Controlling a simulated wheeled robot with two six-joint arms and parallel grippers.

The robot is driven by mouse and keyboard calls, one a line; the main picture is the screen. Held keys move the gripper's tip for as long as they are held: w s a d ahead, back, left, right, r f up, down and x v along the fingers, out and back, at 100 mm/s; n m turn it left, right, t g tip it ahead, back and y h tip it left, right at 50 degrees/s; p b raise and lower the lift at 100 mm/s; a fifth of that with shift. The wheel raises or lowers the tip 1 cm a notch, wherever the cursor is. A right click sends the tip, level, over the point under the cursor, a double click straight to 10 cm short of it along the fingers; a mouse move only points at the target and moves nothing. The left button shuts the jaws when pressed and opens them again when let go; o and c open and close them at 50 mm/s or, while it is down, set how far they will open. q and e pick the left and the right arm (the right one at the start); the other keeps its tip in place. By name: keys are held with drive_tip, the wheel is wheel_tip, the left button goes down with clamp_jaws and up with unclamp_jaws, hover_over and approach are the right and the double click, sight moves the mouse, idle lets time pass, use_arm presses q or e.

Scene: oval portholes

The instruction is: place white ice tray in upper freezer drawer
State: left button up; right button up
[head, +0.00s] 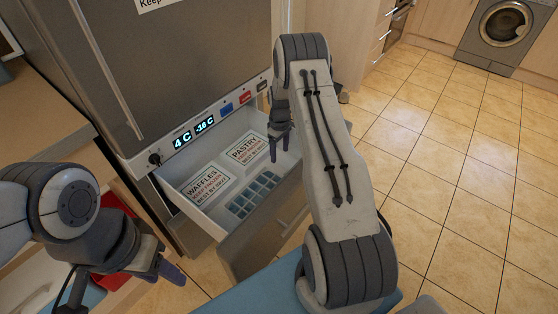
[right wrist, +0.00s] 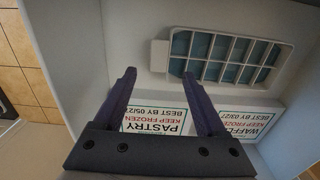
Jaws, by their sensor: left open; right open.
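The white ice tray (head: 253,193), with blue-looking cells, lies inside the open upper freezer drawer (head: 262,236). It also shows in the right wrist view (right wrist: 222,57), flat on the drawer floor beside the boxes. My right gripper (head: 279,147) is open and empty, over the drawer near its right rear side. In the right wrist view its fingers (right wrist: 160,75) are apart, pointing toward the tray's end without holding it. My left gripper (head: 170,268) is open and empty, at the lower left, outside the drawer.
A waffles box (head: 207,187) and a pastry box (head: 246,148) lie in the drawer. The fridge (head: 165,65) stands above it with a lit display panel. A red container (head: 117,280) is at the lower left. The tiled floor at right is clear.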

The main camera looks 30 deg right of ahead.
drive_tip(key=s+a+r+n, duration=0.1)
drive_tip(key=s+a+r, duration=0.3)
drive_tip(key=a+r, duration=0.8)
drive_tip(key=s+a+r+n, duration=0.1)
drive_tip(key=s+a+r, duration=0.4)
drive_tip(key=a+r, duration=0.6)
drive_tip(key=s+a+r, duration=0.1)
drive_tip(key=s+a, duration=0.2)
drive_tip(key=s, duration=0.5)
drive_tip(key=s+a+r, duration=0.1)
drive_tip(key=s+a, duration=0.2)
drive_tip(key=s, duration=0.5)
drive_tip(key=s+a+r+n+y, duration=0.1)
drive_tip(key=s+a, duration=0.3)
drive_tip(key=s, duration=0.4)
drive_tip(key=shift+r, duration=0.2)
drive_tip(key=shift+r, duration=0.1)
wheel_tip(320, 180, up, 16)
drive_tip(key=p, duration=1.6)
drive_tip(key=shift+r+p, duration=0.15)
drive_tip(key=shift+p, duration=0.25)
